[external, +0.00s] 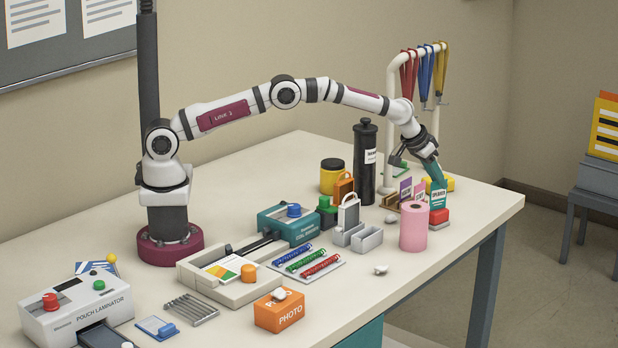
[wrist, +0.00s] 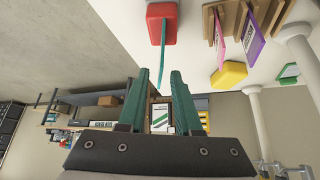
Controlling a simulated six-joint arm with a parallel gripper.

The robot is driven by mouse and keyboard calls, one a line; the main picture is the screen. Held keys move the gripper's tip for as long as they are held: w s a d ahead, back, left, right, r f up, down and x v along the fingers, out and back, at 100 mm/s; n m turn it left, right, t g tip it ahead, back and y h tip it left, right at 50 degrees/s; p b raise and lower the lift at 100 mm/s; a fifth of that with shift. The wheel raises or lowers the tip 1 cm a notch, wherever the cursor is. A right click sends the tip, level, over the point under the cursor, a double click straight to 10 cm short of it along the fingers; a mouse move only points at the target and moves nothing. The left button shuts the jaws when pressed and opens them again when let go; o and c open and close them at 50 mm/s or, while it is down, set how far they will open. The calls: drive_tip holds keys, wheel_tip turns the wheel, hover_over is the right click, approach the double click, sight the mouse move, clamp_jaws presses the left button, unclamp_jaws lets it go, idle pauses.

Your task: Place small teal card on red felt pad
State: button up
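The small teal card (external: 438,198) stands upright at the red felt pad (external: 438,216) near the table's right end. In the wrist view the card (wrist: 163,48) shows nearly edge-on, its far end meeting the red pad (wrist: 160,14). My gripper (external: 437,181) is just above the pad, at the card's upper end. In the wrist view my gripper's two teal fingers (wrist: 160,78) are apart, with the card's near end between them and gaps visible on both sides. The exact contact between card and pad is hard to see.
A wooden rack with purple and pink cards (external: 405,189) stands left of the pad. A pink roll (external: 413,227) stands in front, and a yellow block (external: 440,184) sits behind. A black cylinder (external: 364,165) and white lanyard stand (external: 392,100) are nearby. The table's right edge is close.

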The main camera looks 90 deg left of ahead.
drive_tip(key=s+d+r+m+g, duration=0.1)
drive_tip(key=s+d+r, duration=0.1)
drive_tip(key=s+r, duration=0.55)
drive_tip(key=s+d+r+m+g, duration=0.1)
drive_tip(key=s+d+r, duration=0.1)
drive_tip(key=s+r, duration=0.6)
drive_tip(key=s+d+f+m+g, duration=0.1)
drive_tip(key=s+m, duration=0.3)
drive_tip(key=s, duration=1.5)
drive_tip(key=s+d+f+m+g, duration=0.1)
drive_tip(key=s+f+m+g, duration=0.2)
drive_tip(key=s, duration=1.6)
drive_tip(key=shift+s+f+m+h, duration=0.2)
drive_tip(key=shift+s+m+h, duration=0.15)
drive_tip(key=shift+m, duration=0.25)
